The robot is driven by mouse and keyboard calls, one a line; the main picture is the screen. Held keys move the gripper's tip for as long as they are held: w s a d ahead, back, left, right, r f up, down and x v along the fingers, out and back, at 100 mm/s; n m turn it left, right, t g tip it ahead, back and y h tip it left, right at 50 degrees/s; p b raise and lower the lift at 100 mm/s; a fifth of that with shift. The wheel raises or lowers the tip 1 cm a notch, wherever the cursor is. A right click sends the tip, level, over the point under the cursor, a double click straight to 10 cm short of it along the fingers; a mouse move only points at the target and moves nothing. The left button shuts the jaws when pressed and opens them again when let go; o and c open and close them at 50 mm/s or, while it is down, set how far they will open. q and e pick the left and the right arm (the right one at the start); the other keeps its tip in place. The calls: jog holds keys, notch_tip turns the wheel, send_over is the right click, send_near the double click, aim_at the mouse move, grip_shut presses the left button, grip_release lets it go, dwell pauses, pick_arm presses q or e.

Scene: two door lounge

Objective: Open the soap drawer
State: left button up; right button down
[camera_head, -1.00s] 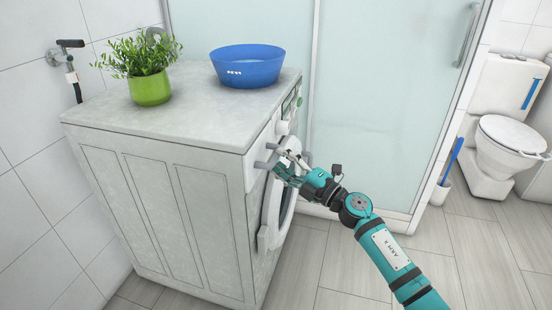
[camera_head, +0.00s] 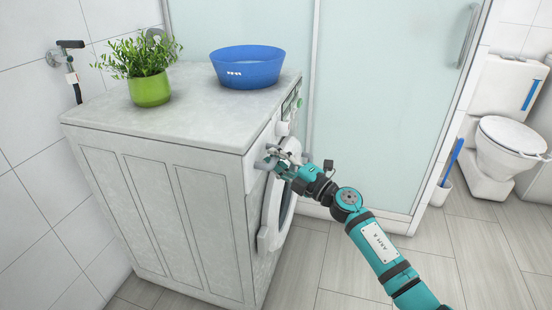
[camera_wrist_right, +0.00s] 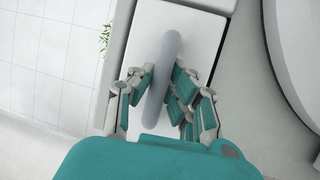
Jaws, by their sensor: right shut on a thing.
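The washing machine (camera_head: 160,210) stands with its front facing right in the head view. Its soap drawer (camera_wrist_right: 157,25) is a white rectangular panel at the upper corner of the front, seen face-on in the right wrist view. A grey bar handle (camera_wrist_right: 168,60) runs along the drawer front. My right gripper (camera_head: 272,158) is at the drawer, and in the right wrist view its fingers (camera_wrist_right: 160,90) are on both sides of the handle, shut on it. The drawer looks flush with the front. My left gripper is not in view.
A blue basin (camera_head: 248,68) and a green potted plant (camera_head: 150,85) stand on the machine's top. The round door (camera_head: 280,195) is below my right gripper. A glass shower panel (camera_head: 385,100) is behind.

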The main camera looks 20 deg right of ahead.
dwell(0.3)
jog(key=s+d, duration=1)
jog(key=d, duration=0.5)
jog(key=shift+s+d, duration=0.2)
jog(key=c, duration=1.2)
grip_release()
jog(key=shift+s+d, duration=0.2)
jog(key=shift+d, duration=0.1)
jog(key=shift+c, duration=0.2)
jog(key=shift+a, duration=0.15)
